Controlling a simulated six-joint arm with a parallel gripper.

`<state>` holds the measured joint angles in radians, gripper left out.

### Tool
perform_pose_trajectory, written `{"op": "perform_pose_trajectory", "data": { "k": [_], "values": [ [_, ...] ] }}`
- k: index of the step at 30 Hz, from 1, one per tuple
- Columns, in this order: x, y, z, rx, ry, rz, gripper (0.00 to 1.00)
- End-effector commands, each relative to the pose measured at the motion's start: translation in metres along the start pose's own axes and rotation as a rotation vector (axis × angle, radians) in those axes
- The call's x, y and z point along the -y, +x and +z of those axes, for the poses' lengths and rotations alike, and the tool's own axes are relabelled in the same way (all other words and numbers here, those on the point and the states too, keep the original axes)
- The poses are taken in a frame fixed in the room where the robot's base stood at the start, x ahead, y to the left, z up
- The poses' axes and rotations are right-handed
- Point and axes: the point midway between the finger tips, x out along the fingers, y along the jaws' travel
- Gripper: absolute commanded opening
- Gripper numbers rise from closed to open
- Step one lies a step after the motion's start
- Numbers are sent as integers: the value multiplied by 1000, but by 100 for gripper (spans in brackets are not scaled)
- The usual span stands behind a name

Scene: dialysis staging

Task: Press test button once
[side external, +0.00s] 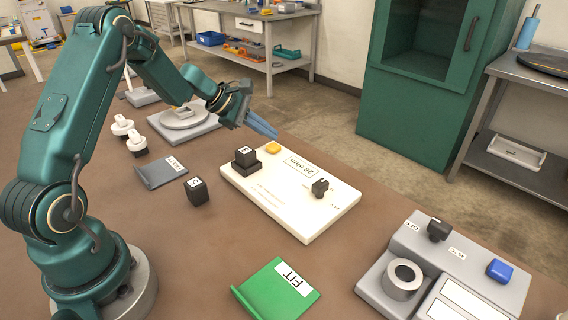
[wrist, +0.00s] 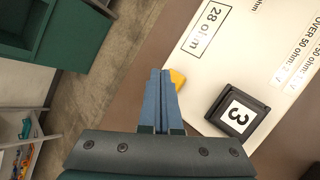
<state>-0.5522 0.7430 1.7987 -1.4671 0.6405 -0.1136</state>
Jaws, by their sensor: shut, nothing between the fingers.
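A white board (side external: 310,219) lies on the brown table, with a "28 ohm" label. A yellow button (side external: 273,148) sits at its far left corner; it also shows in the wrist view (wrist: 178,79), partly hidden by my fingers. My gripper (side external: 277,136) is shut and empty, its blue fingers pointing down toward the yellow button. In the wrist view my fingertips (wrist: 160,72) are just left of the button. They look slightly above it in the side view; I cannot tell whether they touch.
A black block marked 3 (wrist: 238,115) sits in a holder near the button. A black knob (side external: 320,188) is on the board. Another black block (side external: 197,191), a green FIT sheet (side external: 270,296), and a grey device (side external: 395,245) with a blue button (side external: 499,270) stand around it.

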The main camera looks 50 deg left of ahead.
Motion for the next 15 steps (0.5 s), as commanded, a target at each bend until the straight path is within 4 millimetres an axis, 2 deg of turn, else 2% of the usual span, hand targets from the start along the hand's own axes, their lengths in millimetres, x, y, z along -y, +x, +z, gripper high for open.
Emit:
{"op": "perform_pose_trajectory", "data": {
  "k": [15],
  "values": [
    [4,5,-4,0,-1,-2,0]
  ]
}}
